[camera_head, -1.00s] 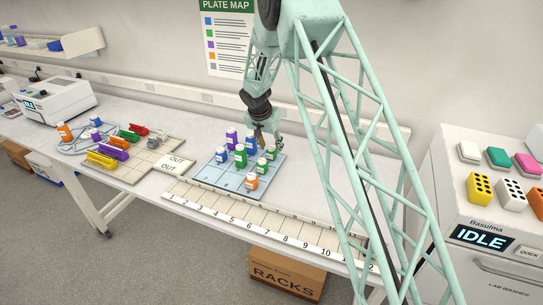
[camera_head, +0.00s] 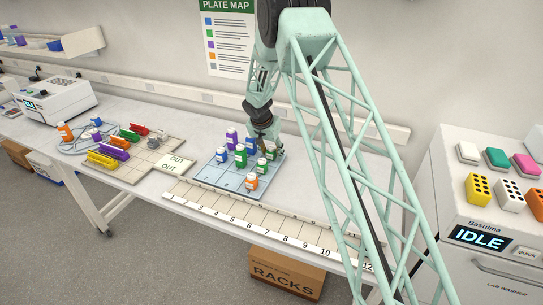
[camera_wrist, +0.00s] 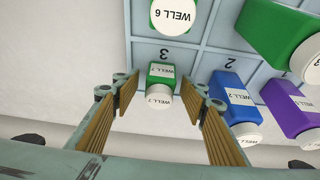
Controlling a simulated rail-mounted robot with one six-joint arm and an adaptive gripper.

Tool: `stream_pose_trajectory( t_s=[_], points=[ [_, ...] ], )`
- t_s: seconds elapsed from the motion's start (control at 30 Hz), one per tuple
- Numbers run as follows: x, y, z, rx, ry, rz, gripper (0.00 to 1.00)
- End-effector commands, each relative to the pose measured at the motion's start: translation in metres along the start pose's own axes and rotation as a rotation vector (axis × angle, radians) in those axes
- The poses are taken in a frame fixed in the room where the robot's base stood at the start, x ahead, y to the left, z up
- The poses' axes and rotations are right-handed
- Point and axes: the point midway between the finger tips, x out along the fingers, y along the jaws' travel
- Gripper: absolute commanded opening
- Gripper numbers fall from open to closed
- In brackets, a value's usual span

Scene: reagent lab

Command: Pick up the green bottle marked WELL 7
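The green bottle marked WELL 7 (camera_wrist: 160,83) stands in the wrist view with its white labelled cap towards me, near the square numbered 3. My gripper (camera_wrist: 161,112) is open, with one ribbed finger on each side of this bottle and a gap to both. In the head view my gripper (camera_head: 272,145) is low over the back right of the blue tray (camera_head: 215,181), among green bottles. Which of these is WELL 7 I cannot tell there.
A blue bottle marked WELL 2 (camera_wrist: 235,105) and a purple bottle (camera_wrist: 292,108) stand to the right in the wrist view, close to the right finger. A larger green bottle (camera_wrist: 282,35) is at upper right. A numbered strip (camera_head: 265,228) runs along the table front.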

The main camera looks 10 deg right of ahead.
Motion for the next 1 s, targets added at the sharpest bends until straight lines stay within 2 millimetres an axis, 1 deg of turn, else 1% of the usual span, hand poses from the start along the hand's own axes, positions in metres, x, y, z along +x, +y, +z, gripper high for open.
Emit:
stream_pose_trajectory(
  t_s=[0.27,0.37,0.57,0.87,1.0],
  points=[
    [-0.0001,0.0000,0.0000,0.000,0.000,0.000,0.40],
    [-0.0001,0.0000,0.0000,0.000,0.000,0.000,0.33],
    [-0.0001,0.0000,0.0000,0.000,0.000,0.000,0.14],
    [-0.0005,-0.0001,-0.0003,0.000,0.000,0.000,0.13],
    [-0.0036,-0.0002,-0.0018,-0.001,0.001,-0.001,0.13]
  ],
)
